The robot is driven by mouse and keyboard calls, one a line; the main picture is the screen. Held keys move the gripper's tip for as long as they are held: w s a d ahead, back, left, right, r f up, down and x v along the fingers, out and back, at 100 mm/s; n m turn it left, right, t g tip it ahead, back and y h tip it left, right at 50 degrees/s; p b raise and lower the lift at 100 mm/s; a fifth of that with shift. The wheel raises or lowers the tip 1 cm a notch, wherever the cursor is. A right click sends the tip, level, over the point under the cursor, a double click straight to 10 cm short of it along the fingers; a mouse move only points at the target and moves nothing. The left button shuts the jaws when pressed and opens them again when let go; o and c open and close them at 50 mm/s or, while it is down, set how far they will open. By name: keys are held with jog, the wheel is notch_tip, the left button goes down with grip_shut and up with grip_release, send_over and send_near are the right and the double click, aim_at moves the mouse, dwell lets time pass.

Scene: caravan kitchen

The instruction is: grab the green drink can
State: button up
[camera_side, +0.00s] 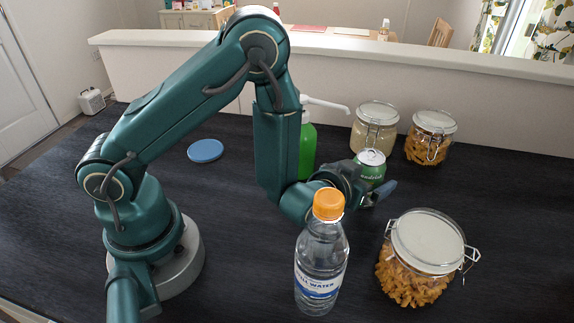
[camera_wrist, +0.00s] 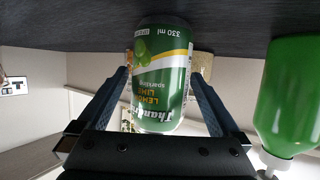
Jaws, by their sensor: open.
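The green drink can (camera_side: 371,166) stands upright on the dark worktop, with a silver top. My gripper (camera_side: 374,188) is low beside it, with a finger showing on either side of the can. In the wrist view the can (camera_wrist: 160,80) appears upside down between the two open fingers of my gripper (camera_wrist: 163,90). Its label reads "330 ml" and "sparkling". I cannot tell whether either finger touches the can. The can's lower part is partly hidden by my gripper in the side view.
A green pump bottle (camera_side: 307,150) stands left of the can. A clear water bottle (camera_side: 322,258) and a pasta jar (camera_side: 421,255) stand in front. Two more jars, a pale-filled one (camera_side: 374,127) and a pasta one (camera_side: 430,138), stand behind. A blue disc (camera_side: 205,150) lies left.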

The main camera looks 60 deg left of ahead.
jog(key=c, duration=1.5)
grip_shut()
jog(key=shift+r, duration=0.1)
